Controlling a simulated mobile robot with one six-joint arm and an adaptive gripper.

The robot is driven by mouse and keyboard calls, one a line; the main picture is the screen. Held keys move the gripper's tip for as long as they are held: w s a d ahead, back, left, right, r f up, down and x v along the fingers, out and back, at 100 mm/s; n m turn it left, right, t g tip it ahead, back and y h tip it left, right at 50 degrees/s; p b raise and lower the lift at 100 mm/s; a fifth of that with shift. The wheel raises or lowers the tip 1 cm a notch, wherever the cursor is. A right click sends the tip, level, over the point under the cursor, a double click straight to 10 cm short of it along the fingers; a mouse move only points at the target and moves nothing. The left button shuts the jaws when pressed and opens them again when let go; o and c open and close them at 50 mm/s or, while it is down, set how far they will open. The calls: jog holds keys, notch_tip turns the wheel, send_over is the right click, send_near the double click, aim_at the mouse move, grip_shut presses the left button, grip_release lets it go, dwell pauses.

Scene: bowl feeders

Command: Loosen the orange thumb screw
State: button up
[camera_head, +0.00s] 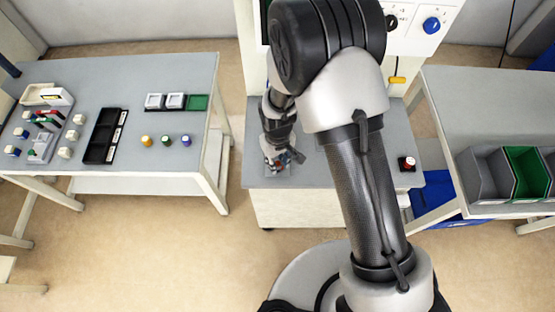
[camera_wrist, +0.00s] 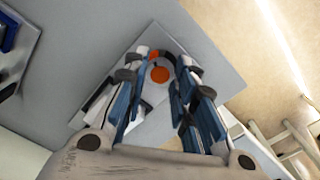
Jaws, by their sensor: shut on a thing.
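The orange thumb screw (camera_wrist: 160,74) shows as a round orange head between my fingertips in the wrist view. My gripper (camera_wrist: 161,66) is shut on it, with one blue-and-grey finger on each side. A second small orange-red part shows just beyond the head. Under it is a light grey square plate (camera_wrist: 172,42) on the grey bench top. In the head view my gripper (camera_head: 284,160) points down over the left part of the middle bench, and the screw is too small and covered to make out.
A control panel with a blue knob (camera_head: 431,25) stands behind. The left table (camera_head: 185,75) holds trays and small parts. The right table holds grey and green bins (camera_head: 525,172).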

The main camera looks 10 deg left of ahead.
aim_at(278, 164)
jog(key=shift+n, duration=1.8)
jog(key=o, duration=1.1)
notch_tip(278, 164, up, 12)
jog(key=shift+r, duration=0.1)
